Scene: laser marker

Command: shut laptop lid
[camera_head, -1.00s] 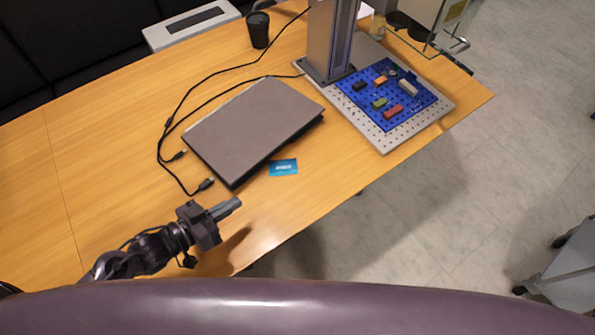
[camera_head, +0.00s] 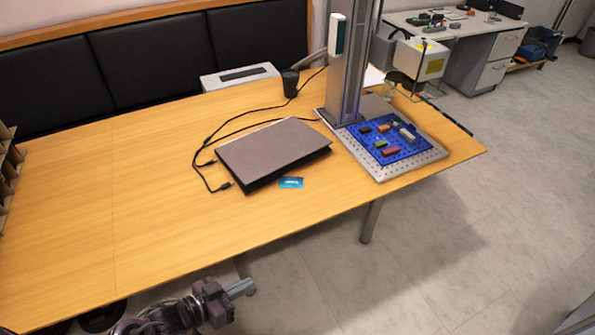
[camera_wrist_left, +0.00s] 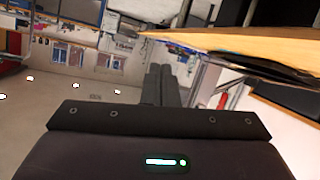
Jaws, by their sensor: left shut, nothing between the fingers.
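The laptop (camera_head: 272,150) lies on the wooden table (camera_head: 150,220) with its grey lid down flat. Its dark front edge shows toward the near side. My left gripper (camera_head: 240,288) is shut and empty, below and in front of the table's near edge, well apart from the laptop. In the left wrist view its closed fingers (camera_wrist_left: 160,85) point ahead, with the table edge (camera_wrist_left: 230,42) at upper right. My right gripper is not in view.
Black cables run left of and behind the laptop. A small blue card (camera_head: 291,183) lies at its front edge. The laser marker column (camera_head: 347,80) and a blue pegboard (camera_head: 385,143) with several coloured blocks stand to the right. A black cup (camera_head: 290,83) stands behind.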

